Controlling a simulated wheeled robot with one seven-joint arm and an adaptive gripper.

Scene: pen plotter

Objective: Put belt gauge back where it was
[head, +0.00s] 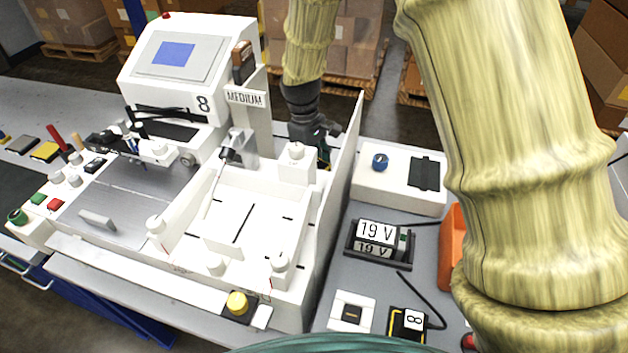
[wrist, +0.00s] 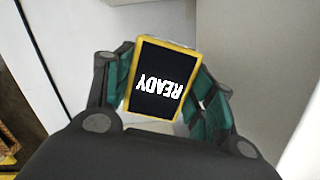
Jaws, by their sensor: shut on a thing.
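The belt gauge, as I take it, is a small black-faced block (wrist: 160,82) with a yellow rim. Its screen reads READY, upside down in the wrist view. My gripper (wrist: 165,90) is shut on it, with green finger pads on both sides. In the head view my gripper (head: 322,135) points down behind the white plotter, between the MEDIUM post and the tall white side panel. Only a small yellow bit of the gauge (head: 324,164) shows there. What lies under it is hidden.
The white side panel (head: 338,170) stands close right of my gripper. The MEDIUM post (head: 247,105) is on its left. A white box with a blue knob (head: 380,162), a 19 V display (head: 377,235) and a yellow-black unit marked 8 (head: 409,324) sit on the grey table at right.

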